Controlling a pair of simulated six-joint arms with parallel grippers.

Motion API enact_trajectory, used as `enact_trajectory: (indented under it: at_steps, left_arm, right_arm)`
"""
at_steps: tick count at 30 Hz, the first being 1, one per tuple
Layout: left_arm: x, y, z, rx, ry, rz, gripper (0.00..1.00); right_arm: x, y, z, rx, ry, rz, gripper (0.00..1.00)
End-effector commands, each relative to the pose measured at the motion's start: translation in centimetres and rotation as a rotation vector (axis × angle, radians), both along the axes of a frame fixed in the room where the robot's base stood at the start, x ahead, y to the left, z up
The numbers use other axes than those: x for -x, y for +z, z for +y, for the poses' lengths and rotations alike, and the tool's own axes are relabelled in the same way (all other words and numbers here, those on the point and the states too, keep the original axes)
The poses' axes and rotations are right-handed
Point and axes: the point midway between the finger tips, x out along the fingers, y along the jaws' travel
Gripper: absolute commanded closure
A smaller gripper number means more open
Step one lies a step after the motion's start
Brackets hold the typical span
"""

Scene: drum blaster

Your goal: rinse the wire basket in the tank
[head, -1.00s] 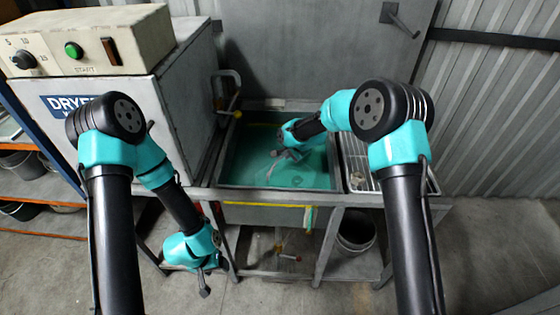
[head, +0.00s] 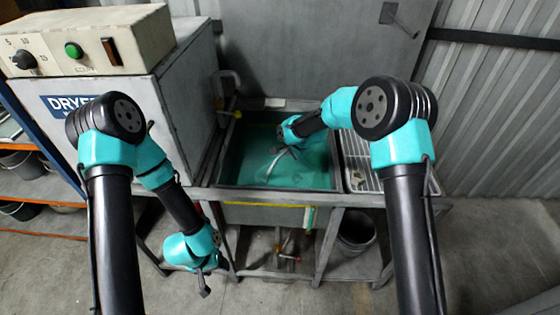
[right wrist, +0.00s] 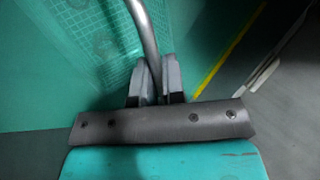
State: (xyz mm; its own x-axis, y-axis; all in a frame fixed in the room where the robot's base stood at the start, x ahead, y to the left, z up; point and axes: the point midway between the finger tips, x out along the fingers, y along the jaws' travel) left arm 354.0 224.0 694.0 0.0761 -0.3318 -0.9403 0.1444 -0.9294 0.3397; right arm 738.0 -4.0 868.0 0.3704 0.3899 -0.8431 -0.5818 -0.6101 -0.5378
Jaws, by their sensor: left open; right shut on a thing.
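The tank (head: 228,165) holds green liquid and stands in the middle of the head view. My right gripper (right wrist: 157,80) is shut on the bent metal handle of the wire basket (right wrist: 143,28). The basket's fine mesh shows through the green liquid at the upper left of the right wrist view. In the head view the handle (head: 274,163) slants down and left from my right gripper (head: 288,150), inside the tank's outline; most of the basket cannot be made out there. My left gripper (head: 205,285) is open and empty, low in front of the bench, apart from the tank.
A dryer (head: 125,75) stands left of the tank, with a control box on top. A slatted drain rack (head: 358,160) adjoins the tank on the right. A bucket (head: 355,232) stands below the bench. A tap handle (head: 230,90) is at the tank's back left.

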Motion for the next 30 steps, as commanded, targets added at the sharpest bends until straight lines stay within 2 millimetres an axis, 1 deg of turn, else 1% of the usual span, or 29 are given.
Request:
enact_trajectory:
  at_steps: [5,21,30]
  left_arm:
    - [0.0,0.0,0.0,0.000,0.000,0.000,0.41]
    - [0.0,0.0,0.0,0.000,0.000,0.000,0.41]
    - [0.0,0.0,0.0,0.000,0.000,0.000,0.41]
  right_arm:
    - [-0.1,0.0,0.0,-0.001,0.000,-0.004,1.00]
    - [-0.1,-1.3,0.0,-0.001,0.000,-0.003,1.00]
    - [-0.1,-1.6,0.0,-0.001,0.000,-0.004,1.00]
